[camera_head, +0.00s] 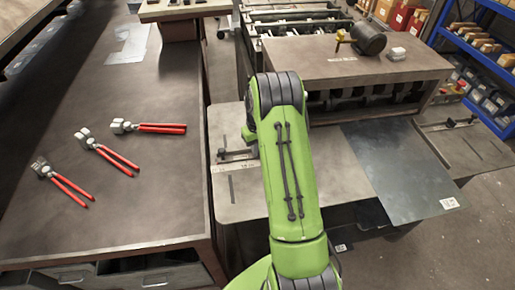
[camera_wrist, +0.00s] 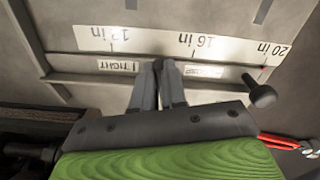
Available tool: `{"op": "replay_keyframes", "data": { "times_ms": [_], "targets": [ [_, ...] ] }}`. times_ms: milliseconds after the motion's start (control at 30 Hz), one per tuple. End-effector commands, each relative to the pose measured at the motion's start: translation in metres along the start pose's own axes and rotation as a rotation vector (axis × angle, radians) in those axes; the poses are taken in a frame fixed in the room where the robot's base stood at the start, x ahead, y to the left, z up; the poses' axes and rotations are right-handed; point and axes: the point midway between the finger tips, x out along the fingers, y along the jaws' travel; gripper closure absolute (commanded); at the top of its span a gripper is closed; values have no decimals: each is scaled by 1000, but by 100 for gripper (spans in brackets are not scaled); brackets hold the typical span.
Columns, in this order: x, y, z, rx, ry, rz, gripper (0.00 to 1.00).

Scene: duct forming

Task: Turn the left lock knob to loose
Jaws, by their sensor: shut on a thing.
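In the wrist view, my gripper (camera_wrist: 158,72) is shut with its fingertips close together on a small dark piece, which looks like the lock knob (camera_wrist: 158,63); the fingers hide most of it. It is between the TIGHT label (camera_wrist: 117,66) on the left and another label (camera_wrist: 205,71), too blurred to read, on the right. A black round-headed handle (camera_wrist: 262,92) sticks out to the right, apart from the fingers. In the head view my green arm hides the gripper and knob; part of a dark fitting (camera_head: 236,155) shows on the grey side plate (camera_head: 235,205).
A scale strip (camera_wrist: 180,42) with inch marks runs behind the fingers. In the head view, several red-handled tools (camera_head: 108,157) lie on the left bench (camera_head: 110,210). A metal sheet (camera_head: 400,170) lies at the right, below the machine's brown top (camera_head: 350,65).

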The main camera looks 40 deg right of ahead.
Motion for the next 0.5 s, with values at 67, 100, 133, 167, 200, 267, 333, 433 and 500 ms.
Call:
{"op": "replay_keyframes", "data": {
  "times_ms": [67, 100, 133, 167, 200, 267, 333, 433, 500],
  "targets": [
    [0, 0, 0, 0, 0, 0, 100],
    [0, 0, 0, -6, 1, 0, 100],
    [0, 0, 0, -20, 1, 0, 100],
    [0, 0, 0, -41, 1, 1, 100],
    [1, 1, 0, -84, 1, 2, 100],
    [1, 2, -1, -168, 1, 3, 100],
    [1, 3, -1, -263, 1, 3, 100],
    [1, 4, -1, -362, 1, 2, 100],
    [0, 4, -1, -394, 1, 1, 100]
  ]
}}
